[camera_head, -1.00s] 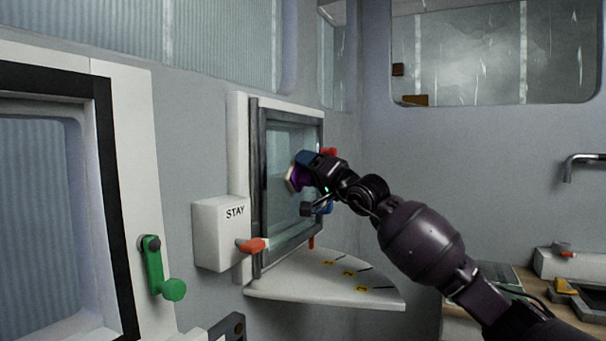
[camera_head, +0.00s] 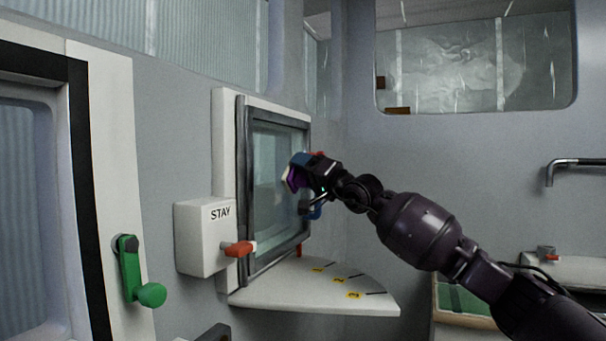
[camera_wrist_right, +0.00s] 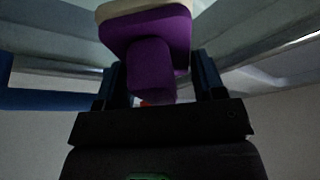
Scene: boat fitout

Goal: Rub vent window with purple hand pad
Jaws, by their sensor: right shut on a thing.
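The vent window (camera_head: 275,190) is a glass pane in a dark grey frame, on a white surround on the wall left of centre in the head view. My right gripper (camera_head: 302,180) is in front of the pane's right part, shut on the purple hand pad (camera_head: 292,178). In the right wrist view the purple hand pad (camera_wrist_right: 150,50) sits between the gripper fingers (camera_wrist_right: 152,80), with its pale face pointing away from me. I cannot tell whether that face touches the glass. My left gripper is not in view.
A white box marked STAY (camera_head: 203,238) with an orange lever (camera_head: 240,248) stands left of the window. Below is a white quarter-round shelf (camera_head: 290,290) with yellow number marks. A green handle (camera_head: 138,270) is at left. A counter (camera_head: 560,270) is at right.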

